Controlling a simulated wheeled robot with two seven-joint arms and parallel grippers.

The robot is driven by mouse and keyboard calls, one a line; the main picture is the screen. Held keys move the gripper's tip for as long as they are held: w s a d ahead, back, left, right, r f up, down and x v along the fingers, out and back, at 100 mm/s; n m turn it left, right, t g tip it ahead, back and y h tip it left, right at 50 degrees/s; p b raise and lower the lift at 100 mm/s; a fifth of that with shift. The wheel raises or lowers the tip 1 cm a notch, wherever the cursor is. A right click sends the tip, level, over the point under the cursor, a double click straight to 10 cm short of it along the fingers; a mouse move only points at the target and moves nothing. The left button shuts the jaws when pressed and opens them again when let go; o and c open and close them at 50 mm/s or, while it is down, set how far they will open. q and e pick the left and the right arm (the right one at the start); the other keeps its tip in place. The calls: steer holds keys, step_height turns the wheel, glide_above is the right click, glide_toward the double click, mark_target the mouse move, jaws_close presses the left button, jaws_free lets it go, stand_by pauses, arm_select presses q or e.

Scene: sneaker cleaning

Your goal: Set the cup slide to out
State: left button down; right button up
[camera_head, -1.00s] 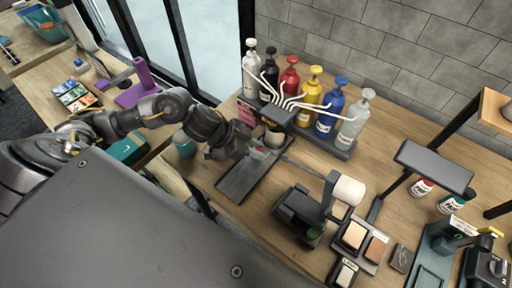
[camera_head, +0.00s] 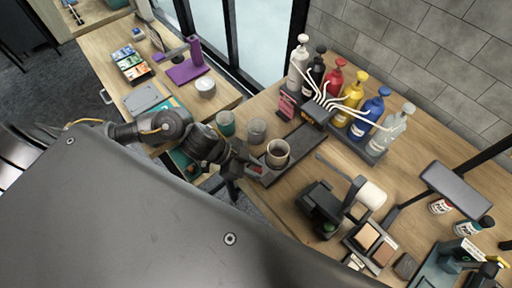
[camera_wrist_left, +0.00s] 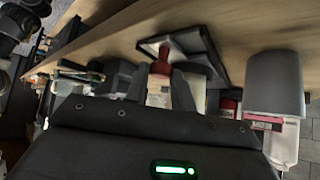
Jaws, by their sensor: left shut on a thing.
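The cup slide (camera_head: 293,150) is a dark flat rail on the wooden counter, running out from the dispenser head (camera_head: 317,112). A beige cup (camera_head: 278,155) with dark contents stands upright at its near end, clear of the nozzles. My left gripper (camera_head: 252,171) is at the slide's near end, shut on its handle, where a small red patch shows. My right gripper is not in view.
Several coloured pump bottles (camera_head: 337,77) stand behind the dispenser. A black device with a white roller (camera_head: 371,195) is to the right. A gap separates the counters.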

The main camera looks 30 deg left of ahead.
arm_select(q)
steer(key=shift+s+a, duration=0.15)
steer(key=shift+s, duration=0.35)
steer(key=c, duration=1.6)
jaws_free()
steer(key=o, duration=0.4)
steer(key=shift+s+a, duration=0.1)
steer(key=shift+s, duration=0.05)
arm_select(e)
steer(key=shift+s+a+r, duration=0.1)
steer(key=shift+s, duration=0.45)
